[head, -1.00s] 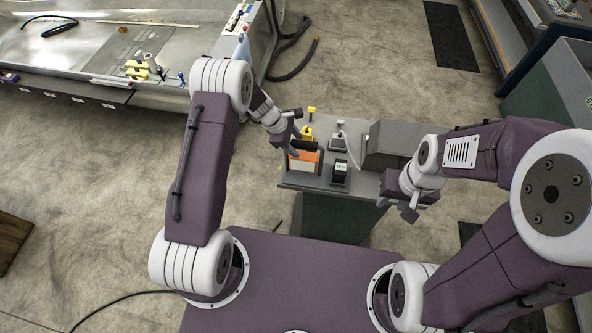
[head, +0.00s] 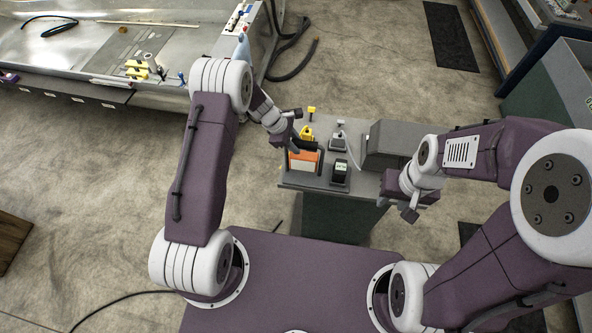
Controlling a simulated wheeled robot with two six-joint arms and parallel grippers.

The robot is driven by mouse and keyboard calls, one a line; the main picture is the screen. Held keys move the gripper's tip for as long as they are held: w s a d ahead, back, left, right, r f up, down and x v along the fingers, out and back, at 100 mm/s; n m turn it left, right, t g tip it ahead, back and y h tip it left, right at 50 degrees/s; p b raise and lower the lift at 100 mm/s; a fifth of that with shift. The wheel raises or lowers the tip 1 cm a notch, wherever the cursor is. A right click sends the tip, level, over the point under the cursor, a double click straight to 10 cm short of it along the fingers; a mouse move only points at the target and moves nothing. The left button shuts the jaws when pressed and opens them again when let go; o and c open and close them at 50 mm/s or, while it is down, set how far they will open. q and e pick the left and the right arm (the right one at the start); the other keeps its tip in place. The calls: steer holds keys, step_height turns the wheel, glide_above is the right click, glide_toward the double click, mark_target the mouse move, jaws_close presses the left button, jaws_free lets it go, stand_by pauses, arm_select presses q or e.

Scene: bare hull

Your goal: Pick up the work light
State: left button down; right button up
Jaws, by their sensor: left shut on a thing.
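The work light appears to be the orange, boxy thing with a pale panel (head: 306,166) on the small grey workstation in the middle of the head view. My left gripper (head: 292,136) is at its top edge, shut on it. The gripper and a dark bar hide part of the top. I cannot tell whether its base touches the surface. My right gripper (head: 409,205) hangs over the workstation's right front edge, away from the light; its jaw opening is unclear.
The workstation's front edge (head: 315,188) is close.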

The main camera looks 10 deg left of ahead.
arm_select(q)
steer(key=shift+w+r, duration=0.2)
stand_by(0.7)
step_height(320, 180, up, 10)
steer(key=shift+s+f, duration=0.1)
stand_by(0.3)
steer(key=shift+f, duration=5.05)
stand_by(0.7)
